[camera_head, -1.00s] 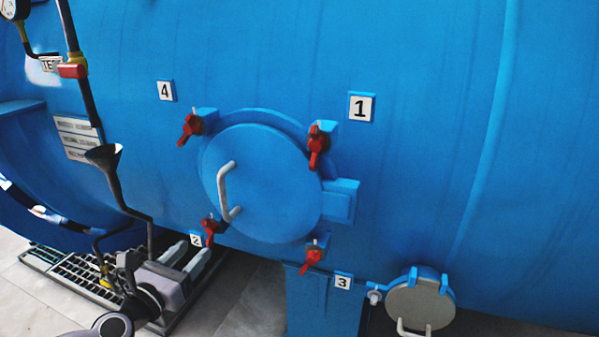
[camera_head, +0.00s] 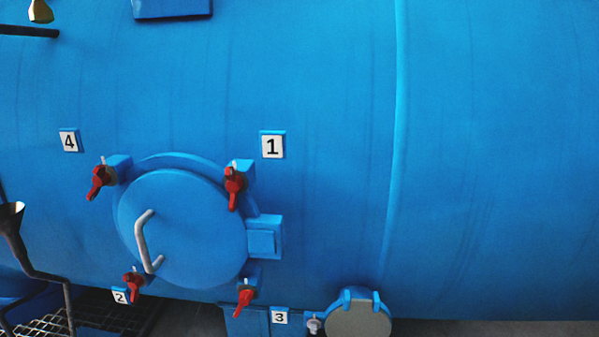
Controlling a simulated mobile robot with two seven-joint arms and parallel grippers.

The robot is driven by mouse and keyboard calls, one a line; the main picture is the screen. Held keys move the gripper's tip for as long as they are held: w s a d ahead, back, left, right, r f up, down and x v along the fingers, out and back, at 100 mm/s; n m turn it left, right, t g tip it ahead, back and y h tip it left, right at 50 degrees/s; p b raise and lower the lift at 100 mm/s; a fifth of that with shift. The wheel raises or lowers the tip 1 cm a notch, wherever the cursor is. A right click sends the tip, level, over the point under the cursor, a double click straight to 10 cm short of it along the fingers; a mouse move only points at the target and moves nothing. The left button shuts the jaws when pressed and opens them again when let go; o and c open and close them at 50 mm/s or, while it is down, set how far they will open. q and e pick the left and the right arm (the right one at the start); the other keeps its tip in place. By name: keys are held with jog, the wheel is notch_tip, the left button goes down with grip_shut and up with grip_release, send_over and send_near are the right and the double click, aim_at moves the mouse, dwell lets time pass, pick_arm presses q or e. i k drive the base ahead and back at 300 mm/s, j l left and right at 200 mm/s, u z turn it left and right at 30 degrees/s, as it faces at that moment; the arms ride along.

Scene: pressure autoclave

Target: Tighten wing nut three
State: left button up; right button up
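The red wing nut three (camera_head: 244,300) sits at the lower right of the round blue hatch door (camera_head: 180,230), beside the label plate 3 (camera_head: 280,316). Its wings are tilted, the lower end pointing down and left. Red wing nuts also sit by label 1 (camera_head: 234,186), label 4 (camera_head: 100,182) and label 2 (camera_head: 133,285). The hatch looks shut, with a grey handle (camera_head: 147,243) on its left half. Neither of my grippers is in view.
The large blue vessel wall (camera_head: 490,160) fills most of the view. A small round grey cover (camera_head: 358,319) with blue clamps is at the bottom, right of label 3. A dark funnel pipe (camera_head: 32,262) stands at the lower left. The space in front of the hatch looks clear.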

aim_at(245, 297)
jog(key=k+l, duration=0.1)
jog(key=l, duration=0.15)
jog(key=k+l, duration=0.1)
jog(key=l, duration=0.2)
jog(key=k+l, duration=0.15)
jog(key=l, duration=0.7)
